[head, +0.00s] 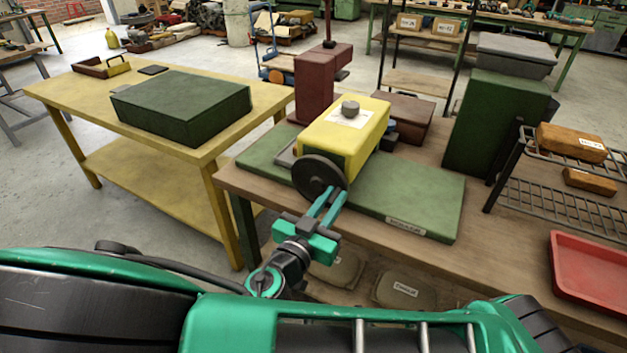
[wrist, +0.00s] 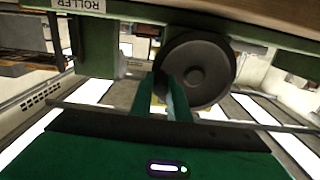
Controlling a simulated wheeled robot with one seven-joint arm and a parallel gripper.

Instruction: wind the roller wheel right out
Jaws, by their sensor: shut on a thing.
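The roller wheel (head: 318,177) is a dark round disc on the front end of a yellow roller housing (head: 347,133). The housing sits on a green board (head: 408,196) on the wooden bench. My gripper (head: 334,200) reaches up from below, its two teal fingers at the lower right rim of the wheel. In the wrist view the roller wheel (wrist: 200,72) is large and dark, and my gripper's fingertips (wrist: 170,85) are at its left edge. The fingers are shut at the rim; what exactly lies between them is partly hidden.
Dark red blocks (head: 313,88) stand behind the housing. A tall green box (head: 495,122) and a wire rack (head: 560,190) are to the right, with a red tray (head: 590,270) at the bench's right end. A yellow table (head: 75,95) with a green box (head: 182,105) stands left.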

